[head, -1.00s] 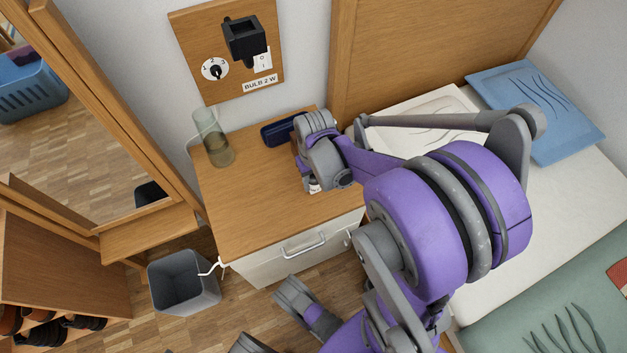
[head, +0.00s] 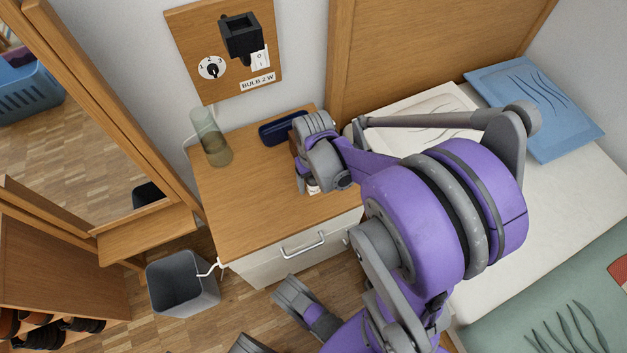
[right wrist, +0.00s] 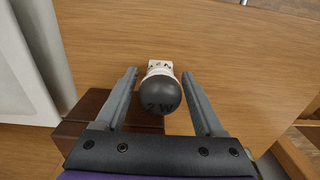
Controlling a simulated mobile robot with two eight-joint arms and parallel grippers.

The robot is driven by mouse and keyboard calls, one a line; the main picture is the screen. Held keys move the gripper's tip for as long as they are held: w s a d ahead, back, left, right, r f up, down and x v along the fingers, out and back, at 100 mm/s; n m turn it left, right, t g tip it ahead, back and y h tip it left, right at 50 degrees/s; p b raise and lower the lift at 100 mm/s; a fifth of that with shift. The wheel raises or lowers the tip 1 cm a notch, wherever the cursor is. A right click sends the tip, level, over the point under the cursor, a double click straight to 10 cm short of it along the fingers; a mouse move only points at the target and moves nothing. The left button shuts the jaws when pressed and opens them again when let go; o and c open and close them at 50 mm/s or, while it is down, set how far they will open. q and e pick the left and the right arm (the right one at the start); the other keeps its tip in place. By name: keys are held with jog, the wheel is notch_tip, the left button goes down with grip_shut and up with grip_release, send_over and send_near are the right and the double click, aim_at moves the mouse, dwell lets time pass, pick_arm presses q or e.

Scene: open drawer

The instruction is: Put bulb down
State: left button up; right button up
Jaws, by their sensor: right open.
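The bulb (right wrist: 160,92) has a dark round globe marked 2 W and a pale base. In the right wrist view it lies between the two fingers of my right gripper (right wrist: 160,98), with a visible gap on each side. The gripper is open around it, over the wooden top of the bedside cabinet (head: 250,205). Whether the bulb rests fully on that top is hard to tell. In the head view my right gripper (head: 312,182) is at the cabinet's right side, and my own arm hides most of the bulb.
A glass (head: 212,138) and a dark blue case (head: 283,128) stand at the cabinet's back. A brown block (right wrist: 88,118) is beside the left finger in the wrist view. A wall panel (head: 190,50) carries a dial and switch. A grey bin (head: 183,283) stands on the floor.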

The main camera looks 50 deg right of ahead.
notch_tip(320, 180, up, 12)
jog(key=p, duration=0.4)
jog(key=shift+p, duration=0.4)
jog(key=shift+r, duration=0.55)
jog(key=s+a+n+t, duration=0.3)
jog(key=a+n+t, duration=0.1)
jog(key=a, duration=1.3)
jog(key=shift+n+t, duration=0.3)
jog(key=shift+n, duration=0.6)
